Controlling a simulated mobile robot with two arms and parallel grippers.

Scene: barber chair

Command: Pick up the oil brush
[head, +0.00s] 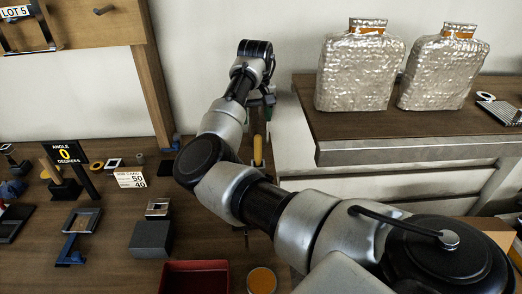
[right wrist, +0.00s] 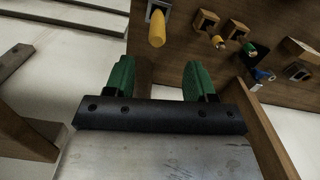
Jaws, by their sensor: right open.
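A yellow handle (right wrist: 157,30) sticks out of a grey square holder at the top of the right wrist view. It may be the oil brush, but I cannot tell for sure. A yellow upright handle (head: 257,151) also shows beside my right arm in the head view. My right gripper (right wrist: 158,78) is open and empty, its green fingers apart, with the yellow handle beyond them and not touching. In the head view my right gripper (head: 268,108) is small and partly hidden by my arm. My left gripper is not in view.
Two silver foil-wrapped containers (head: 358,72) stand on the wooden shelf (head: 415,125) at the right. A red tray (head: 195,277), a dark block (head: 151,239) and an angle sign (head: 66,155) are on the table. Wooden blocks (right wrist: 234,28) sit right of the yellow handle.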

